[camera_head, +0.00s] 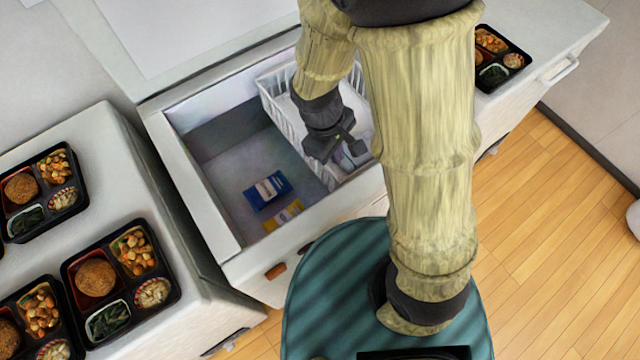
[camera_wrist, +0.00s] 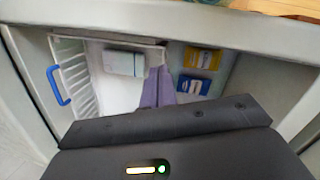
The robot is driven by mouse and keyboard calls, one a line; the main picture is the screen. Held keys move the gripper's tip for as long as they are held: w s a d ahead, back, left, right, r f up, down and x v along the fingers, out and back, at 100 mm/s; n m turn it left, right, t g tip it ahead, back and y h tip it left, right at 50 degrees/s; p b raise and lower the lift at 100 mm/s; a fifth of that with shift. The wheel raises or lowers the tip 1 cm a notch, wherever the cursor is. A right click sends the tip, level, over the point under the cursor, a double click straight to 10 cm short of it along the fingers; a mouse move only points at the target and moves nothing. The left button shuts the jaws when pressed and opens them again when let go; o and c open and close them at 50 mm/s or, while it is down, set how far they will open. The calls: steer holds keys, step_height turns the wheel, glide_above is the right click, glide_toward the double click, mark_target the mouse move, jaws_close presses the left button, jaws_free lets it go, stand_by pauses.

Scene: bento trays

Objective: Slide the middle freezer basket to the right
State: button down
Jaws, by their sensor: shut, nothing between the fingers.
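The freezer basket (camera_head: 280,116) is white with slatted walls and stands in the open freezer (camera_head: 205,195), right of the bare floor area. In the wrist view the basket (camera_wrist: 77,78) is at the left, with a blue handle (camera_wrist: 58,86) on its far-left wall and a pale box (camera_wrist: 124,63) inside. My gripper (camera_head: 338,156) is shut and empty, low in the freezer at the basket's near-left wall. In the wrist view its fingers (camera_wrist: 157,92) lie along the basket's right side; I cannot tell whether they touch it. My arm hides much of the basket's right part.
A blue package (camera_head: 267,190) and a yellow package (camera_head: 283,215) lie on the freezer floor left of the basket. Bento trays stand on the left counter (camera_head: 90,130), and another bento tray (camera_head: 497,62) stands at the upper right. The freezer rim surrounds my gripper.

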steer(key=s+a+f+n+t+h+b, duration=0.3)
steer(key=s+a+f+n+t+h, duration=0.1)
steer(key=a+f+n, duration=0.7)
steer(key=a+n+t+h, duration=0.1)
steer(key=n, duration=0.2)
steer(key=shift+a+f+b, duration=0.35)
steer(key=shift+b, duration=0.05)
steer(key=b, duration=0.1)
glide_toward(329, 182)
steer(key=x, duration=0.5)
steer(key=shift+a+f, duration=0.15)
steer(key=shift+f, duration=0.5)
steer(key=shift+w+d, duration=0.25)
steer(key=shift+d, duration=0.1)
